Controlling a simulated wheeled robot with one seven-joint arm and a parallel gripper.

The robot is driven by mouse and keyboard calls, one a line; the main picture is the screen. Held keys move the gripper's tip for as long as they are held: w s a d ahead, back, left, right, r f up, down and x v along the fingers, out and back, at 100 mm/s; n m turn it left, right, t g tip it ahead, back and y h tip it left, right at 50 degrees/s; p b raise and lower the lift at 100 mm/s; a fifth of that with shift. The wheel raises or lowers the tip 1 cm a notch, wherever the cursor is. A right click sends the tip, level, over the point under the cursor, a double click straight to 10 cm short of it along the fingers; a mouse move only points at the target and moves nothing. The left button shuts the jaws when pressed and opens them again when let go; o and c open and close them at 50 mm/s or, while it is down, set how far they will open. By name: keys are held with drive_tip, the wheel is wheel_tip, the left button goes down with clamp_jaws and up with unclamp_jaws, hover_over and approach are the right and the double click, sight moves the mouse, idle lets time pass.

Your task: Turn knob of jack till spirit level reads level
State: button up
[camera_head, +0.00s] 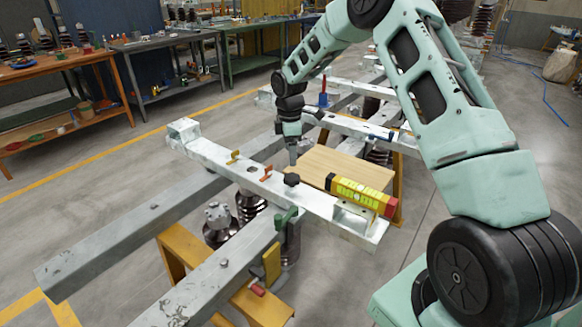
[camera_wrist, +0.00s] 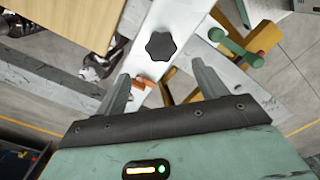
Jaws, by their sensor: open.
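The black star-shaped knob (camera_head: 291,180) sits on top of the white beam (camera_head: 320,204), and it shows near the top centre of the wrist view (camera_wrist: 160,46). My gripper (camera_head: 292,161) points down just behind the knob in the head view. In the wrist view my gripper (camera_wrist: 160,71) is open, its fingers apart and the knob beyond their tips, with nothing held. The jack's body below the knob cannot be made out.
A green clamp (camera_head: 286,217) stands in front of the knob, also seen in the wrist view (camera_wrist: 238,46). A wooden board (camera_head: 340,168) lies behind. Workbenches stand at the back left.

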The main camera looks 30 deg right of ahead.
wheel_tip(320, 180, up, 9)
drive_tip(key=shift+r+b, duration=0.15)
drive_tip(key=shift+b, duration=0.15)
drive_tip(key=shift+w, duration=0.1)
drive_tip(key=s+a+r+m, duration=0.1)
drive_tip(key=s+a+r, duration=0.1)
drive_tip(key=s+a, duration=0.8)
drive_tip(key=s+a+r+m, duration=0.15)
drive_tip(key=s+a, duration=0.55)
drive_tip(key=a, duration=0.7)
drive_tip(key=s+a+m, duration=0.1)
drive_tip(key=s+a, duration=0.1)
drive_tip(key=s, duration=0.9)
drive_tip(key=s+a+f+m, duration=0.1)
drive_tip(key=s+a+m, duration=0.1)
drive_tip(key=s, duration=1)
drive_tip(key=shift+f+y, duration=0.25)
drive_tip(key=shift+y, duration=0.15)
drive_tip(key=shift+w+a, duration=0.1)
